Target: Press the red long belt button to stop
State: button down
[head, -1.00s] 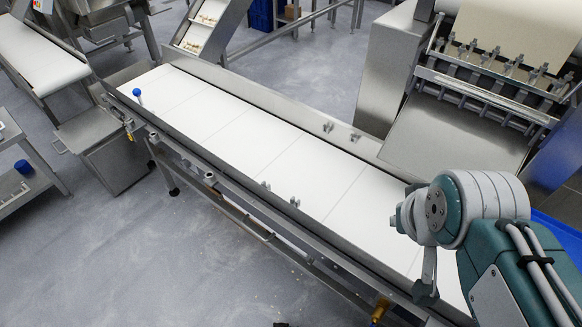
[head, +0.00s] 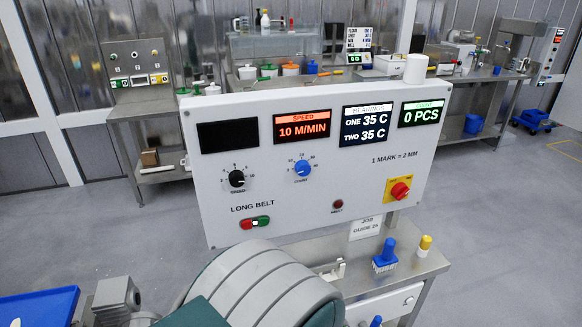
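The red button (head: 246,225) is small and sits on the white control panel (head: 310,210), just below the words LONG BELT. The panel's speed display (head: 302,127) reads 10 M/MIN. My gripper does not show.
A red knob on a yellow plate (head: 400,189) and a smaller dark red button (head: 338,204) share the panel. Blue (head: 385,256) and yellow-topped (head: 425,245) items stand on the steel bench below. Open grey floor lies to the left.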

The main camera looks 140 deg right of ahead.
aim_at(246, 224)
jog(key=z, duration=3.5)
jog(key=i+z, duration=0.1)
jog(key=z, duration=0.35)
jog(key=j+z, duration=0.15)
jog(key=z, duration=0.35)
jog(key=i+z, duration=0.1)
jog(key=z, duration=0.35)
jog(key=j+z, duration=0.15)
jog(key=z, duration=0.35)
